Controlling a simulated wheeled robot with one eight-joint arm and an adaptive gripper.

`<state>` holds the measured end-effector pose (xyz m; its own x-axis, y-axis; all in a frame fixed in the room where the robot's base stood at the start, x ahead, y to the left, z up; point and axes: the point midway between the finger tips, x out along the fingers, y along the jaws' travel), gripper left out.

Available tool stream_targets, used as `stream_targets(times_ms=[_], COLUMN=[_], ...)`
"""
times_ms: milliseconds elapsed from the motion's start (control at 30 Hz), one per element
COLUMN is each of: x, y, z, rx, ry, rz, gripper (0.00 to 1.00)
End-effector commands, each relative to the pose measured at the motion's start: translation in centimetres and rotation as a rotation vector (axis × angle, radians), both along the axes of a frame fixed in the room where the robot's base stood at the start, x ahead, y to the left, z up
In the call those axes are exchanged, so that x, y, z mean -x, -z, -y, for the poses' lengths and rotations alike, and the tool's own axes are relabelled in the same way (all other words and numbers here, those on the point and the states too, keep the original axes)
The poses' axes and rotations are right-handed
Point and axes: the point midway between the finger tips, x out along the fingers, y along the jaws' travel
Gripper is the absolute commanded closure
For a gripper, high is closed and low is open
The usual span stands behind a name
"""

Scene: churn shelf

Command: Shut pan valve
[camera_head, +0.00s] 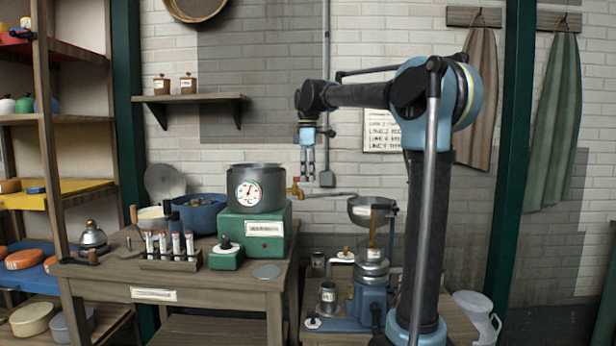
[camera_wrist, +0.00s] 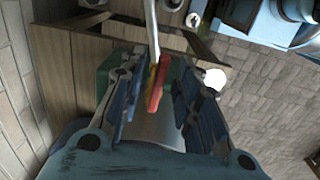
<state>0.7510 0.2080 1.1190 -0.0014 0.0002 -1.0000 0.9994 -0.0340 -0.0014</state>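The dark pan (camera_head: 270,186) with a round dial stands on a green box at the right of the wooden table. Its brass valve (camera_head: 296,189) sticks out of the pan's right side, beside a thin pipe running right. My gripper (camera_head: 307,178) points down just above and slightly right of the valve in the head view. In the wrist view the open fingers (camera_wrist: 158,100) stand either side of a red valve handle (camera_wrist: 156,92), with a gap to each finger. I cannot tell the exact height between fingertips and handle.
A metal bowl (camera_head: 368,212) tops the blue machine (camera_head: 370,290) right of the table. A rack of several vials (camera_head: 172,260) and a blue pot (camera_head: 200,213) stand left of the pan. A wall shelf (camera_head: 190,98) is at upper left.

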Motion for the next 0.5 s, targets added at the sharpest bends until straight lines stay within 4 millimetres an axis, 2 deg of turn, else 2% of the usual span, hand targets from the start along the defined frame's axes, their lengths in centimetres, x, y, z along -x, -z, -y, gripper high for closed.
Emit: stream_targets(times_ms=[67, 100, 200, 500], x=[-0.01, -0.01, -0.01, -0.04], y=[-0.01, -0.01, -0.02, -0.04], z=[0.0, 0.0, -0.01, -0.01], rx=[0.0, 0.0, 0.0, 0.0], ry=[0.0, 0.0, 0.0, 0.008], rz=[0.0, 0.0, 0.0, 0.001], gripper=[0.72, 0.81, 1.0, 1.0])
